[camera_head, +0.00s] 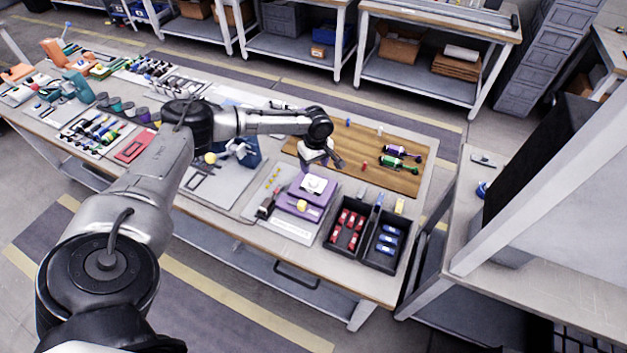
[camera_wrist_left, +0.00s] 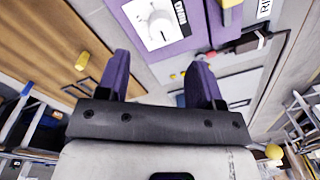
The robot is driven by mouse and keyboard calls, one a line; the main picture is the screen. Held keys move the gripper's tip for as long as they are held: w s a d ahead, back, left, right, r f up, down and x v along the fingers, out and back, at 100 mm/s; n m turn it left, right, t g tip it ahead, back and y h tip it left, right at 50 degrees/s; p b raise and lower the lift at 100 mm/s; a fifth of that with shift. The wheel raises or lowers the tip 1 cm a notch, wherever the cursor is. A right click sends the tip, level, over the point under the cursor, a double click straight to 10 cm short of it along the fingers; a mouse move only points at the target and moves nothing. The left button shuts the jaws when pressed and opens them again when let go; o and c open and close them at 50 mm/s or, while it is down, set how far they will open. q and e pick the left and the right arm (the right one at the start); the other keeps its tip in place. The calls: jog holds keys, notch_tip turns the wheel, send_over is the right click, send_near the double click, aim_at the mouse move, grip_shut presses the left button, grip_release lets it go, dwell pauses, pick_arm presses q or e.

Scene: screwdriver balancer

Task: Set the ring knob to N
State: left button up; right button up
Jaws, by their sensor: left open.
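A purple device (camera_head: 303,208) stands near the front of the bench, with a white knob (camera_head: 314,184) on its rear part and a yellow knob (camera_head: 302,204) in front. The wrist view shows the purple device (camera_wrist_left: 186,46) with a round white knob (camera_wrist_left: 160,24) on a white dial plate. A dark label with white letters sits beside the plate; I cannot read the knob's setting. My left gripper (camera_head: 333,162) is over the bench just behind the device. In the wrist view my left gripper (camera_wrist_left: 161,72) is open and empty, its purple fingertips apart from the knob. My right gripper is not in view.
A black divided bin (camera_head: 345,253) with red and blue items stands right of the device. A wooden board (camera_head: 397,178) with screwdrivers (camera_head: 403,164) lies behind it. Grey mats, bottles and other items fill the bench to the left.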

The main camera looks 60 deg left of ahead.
aim_at(313, 180)
pick_arm(q)
jog(key=f, duration=0.4)
jog(key=f+b, duration=0.1)
jog(key=f, duration=0.2)
jog(key=shift+s+f, duration=0.2)
jog(key=shift+f, duration=0.2)
jog(key=shift+c, duration=0.2)
